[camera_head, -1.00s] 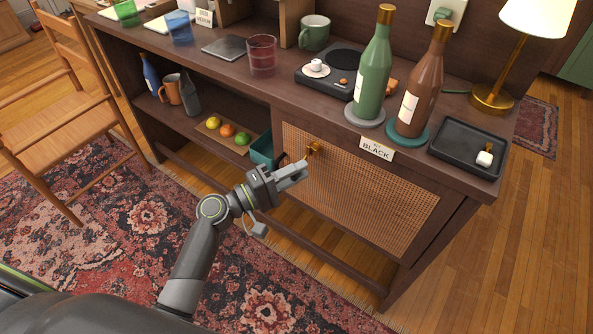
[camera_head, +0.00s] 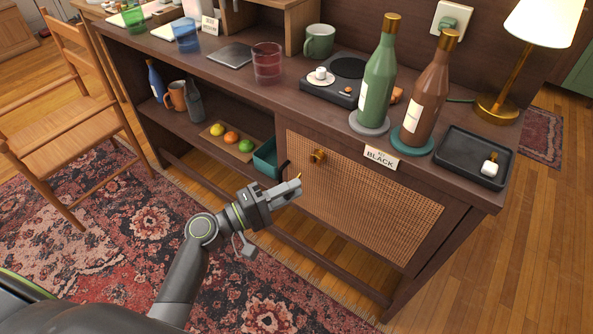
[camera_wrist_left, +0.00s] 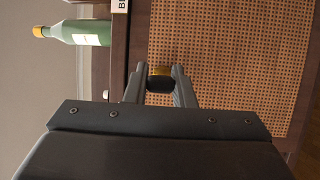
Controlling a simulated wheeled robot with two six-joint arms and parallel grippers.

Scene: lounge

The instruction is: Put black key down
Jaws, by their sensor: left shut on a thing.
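My left gripper (camera_head: 296,188) is in front of the cane-panelled cabinet door (camera_head: 365,190), below and left of its brass knob (camera_head: 318,157). It is shut on the black key (camera_wrist_left: 160,84), whose dark head shows between the fingers in the wrist view. A small gold bit shows at the fingertips in the head view. The fingertips look apart from the knob. A card reading BLACK (camera_head: 381,157) is on the cabinet edge above the door. My right gripper is not in view.
On the cabinet top (camera_head: 310,107) stand a green bottle (camera_head: 376,85), a brown bottle (camera_head: 424,100) and a black tray (camera_head: 450,160) holding a white-headed key (camera_head: 490,167). A teal bin (camera_head: 266,158) is on the open shelf. Patterned rug lies below the gripper.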

